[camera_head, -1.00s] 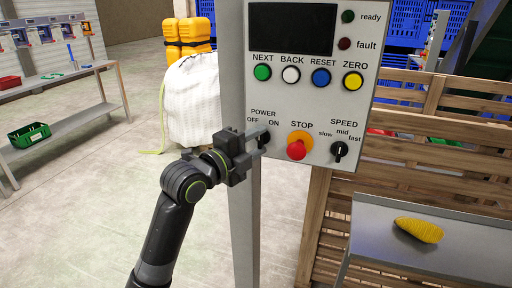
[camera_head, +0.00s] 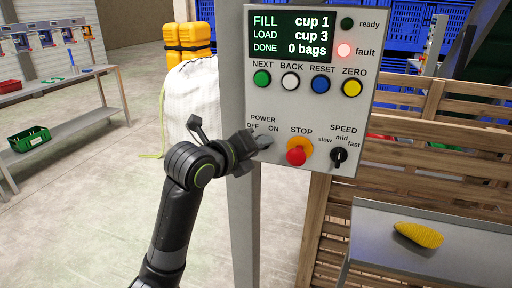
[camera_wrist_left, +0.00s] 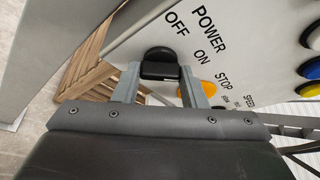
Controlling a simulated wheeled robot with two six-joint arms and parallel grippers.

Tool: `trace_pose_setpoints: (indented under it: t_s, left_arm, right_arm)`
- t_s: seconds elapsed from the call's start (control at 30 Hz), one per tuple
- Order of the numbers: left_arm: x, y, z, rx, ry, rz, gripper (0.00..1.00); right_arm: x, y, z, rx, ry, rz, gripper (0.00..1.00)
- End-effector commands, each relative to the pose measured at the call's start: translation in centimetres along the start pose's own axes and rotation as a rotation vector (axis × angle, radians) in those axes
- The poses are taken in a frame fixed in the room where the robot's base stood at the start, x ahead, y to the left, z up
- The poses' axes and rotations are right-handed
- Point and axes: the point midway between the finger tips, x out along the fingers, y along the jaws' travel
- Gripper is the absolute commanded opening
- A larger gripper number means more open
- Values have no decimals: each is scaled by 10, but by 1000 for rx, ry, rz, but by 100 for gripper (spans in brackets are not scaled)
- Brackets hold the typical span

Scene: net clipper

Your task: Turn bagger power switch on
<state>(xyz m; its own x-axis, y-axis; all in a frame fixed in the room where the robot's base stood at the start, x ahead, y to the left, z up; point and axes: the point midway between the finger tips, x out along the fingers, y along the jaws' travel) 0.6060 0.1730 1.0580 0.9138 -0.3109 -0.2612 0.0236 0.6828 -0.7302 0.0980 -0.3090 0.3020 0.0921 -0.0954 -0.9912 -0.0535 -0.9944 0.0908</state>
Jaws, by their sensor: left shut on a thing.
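The bagger control panel (camera_head: 303,110) is a grey box on a post. Its display (camera_head: 290,35) is lit and reads "FILL cup 1, LOAD cup 3, DONE 0 bags". The power switch is a black knob marked OFF and ON; my left gripper mostly hides it in the head view. In the left wrist view the black power knob (camera_wrist_left: 160,62) sits between the fingers. My left gripper (camera_head: 262,142) is shut on this knob, and its wrist is rolled. It also shows in the left wrist view (camera_wrist_left: 160,82). My right gripper is not in view.
Near the switch are a red stop button (camera_head: 296,156) on a yellow base and a black speed knob (camera_head: 339,156). Above are green, white, blue and yellow buttons. A yellow net piece (camera_head: 418,235) lies on a metal tray at right.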

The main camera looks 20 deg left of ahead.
Motion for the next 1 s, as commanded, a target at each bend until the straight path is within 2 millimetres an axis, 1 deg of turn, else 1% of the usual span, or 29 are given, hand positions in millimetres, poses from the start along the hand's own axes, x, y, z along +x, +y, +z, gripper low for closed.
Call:
trace_pose_setpoints:
  t_s: [0.27, 0.63, 0.67, 0.8, 1.0]
  left_arm:
    - [0, 1, -1, 43, 4, 21, 15]
    - [0, 1, -1, 46, 4, 23, 15]
    - [0, 1, -1, 45, 4, 23, 41]
    - [0, 1, -1, 45, 3, 21, 59]
    - [0, 0, 0, 45, 1, 20, 60]
  right_arm:
    - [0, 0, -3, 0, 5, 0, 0]
    - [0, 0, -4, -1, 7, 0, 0]
    - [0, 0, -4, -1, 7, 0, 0]
    - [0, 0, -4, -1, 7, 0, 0]
    - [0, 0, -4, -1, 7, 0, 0]
